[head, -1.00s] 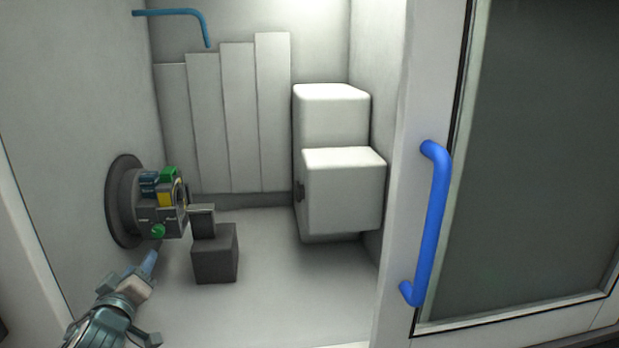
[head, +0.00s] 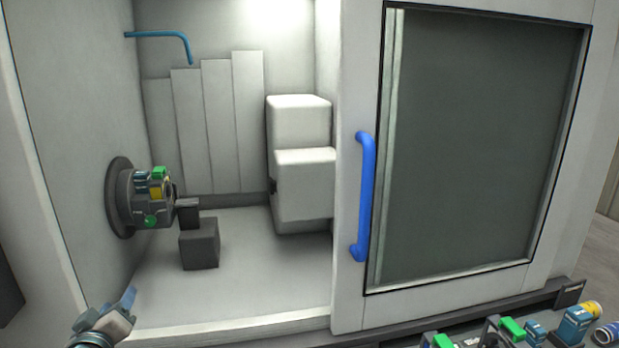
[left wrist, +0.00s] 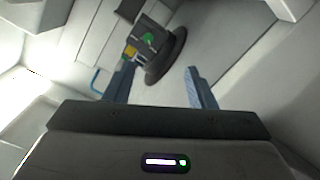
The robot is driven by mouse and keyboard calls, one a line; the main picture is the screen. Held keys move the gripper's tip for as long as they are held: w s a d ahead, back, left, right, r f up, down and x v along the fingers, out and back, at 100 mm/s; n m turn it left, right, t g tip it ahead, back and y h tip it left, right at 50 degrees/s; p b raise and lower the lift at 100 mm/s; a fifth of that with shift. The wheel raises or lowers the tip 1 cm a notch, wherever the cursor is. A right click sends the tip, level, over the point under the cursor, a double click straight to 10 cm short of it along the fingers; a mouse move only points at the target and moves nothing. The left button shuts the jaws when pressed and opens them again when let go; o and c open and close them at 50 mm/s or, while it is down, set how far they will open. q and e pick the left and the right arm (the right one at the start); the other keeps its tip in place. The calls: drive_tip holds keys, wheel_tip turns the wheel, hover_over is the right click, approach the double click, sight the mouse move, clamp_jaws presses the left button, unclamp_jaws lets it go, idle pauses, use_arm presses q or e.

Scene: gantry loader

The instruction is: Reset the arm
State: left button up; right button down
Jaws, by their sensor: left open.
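My left gripper (head: 122,308) is at the lower left of the head view, in front of the machine's opening. In the left wrist view its two fingers (left wrist: 158,88) stand apart with nothing between them. The chuck (head: 122,197) on the machine's left wall holds a grey part with green, yellow and blue pieces. The chuck also shows beyond the fingers in the left wrist view (left wrist: 167,62), apart from them. My right gripper is not in view.
The sliding door (head: 345,300) with a blue handle (head: 366,198) stands at the right of the opening. Inside are a dark block (head: 199,246), a white housing (head: 303,185) and a blue pipe (head: 165,34). Coloured parts (head: 573,326) lie at the lower right outside.

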use_arm(q)
drive_tip(key=s+d+f+m+g+h, duration=0.1)
drive_tip(key=s+d+f+m+g, duration=0.15)
drive_tip(key=s+f, duration=0.5)
drive_tip(key=s+d+f+m+g, duration=0.25)
drive_tip(key=s+f+g, duration=0.2)
drive_tip(key=f, duration=0.55)
drive_tip(key=s+d+f+m+g+h, duration=0.1)
drive_tip(key=s+d+f+m+g, duration=0.2)
drive_tip(key=s, duration=0.6)
drive_tip(key=s+d+f+m+g+h, duration=0.1)
drive_tip(key=s+d+f+m+g, duration=0.15)
drive_tip(key=s+d+f, duration=0.4)
drive_tip(key=s+a+f+g, duration=0.1)
drive_tip(key=a+f, duration=0.1)
drive_tip(key=f, duration=1.1)
drive_tip(key=a+f+g, duration=0.1)
drive_tip(key=a+f, duration=0.2)
drive_tip(key=f, duration=1.1)
drive_tip(key=s+a+f+n, duration=0.1)
drive_tip(key=s+f, duration=1.4)
drive_tip(key=f, duration=0.4)
drive_tip(key=shift+s, duration=0.25)
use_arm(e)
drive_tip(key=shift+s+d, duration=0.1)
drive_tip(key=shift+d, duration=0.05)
use_arm(q)
drive_tip(key=shift+g, duration=0.25)
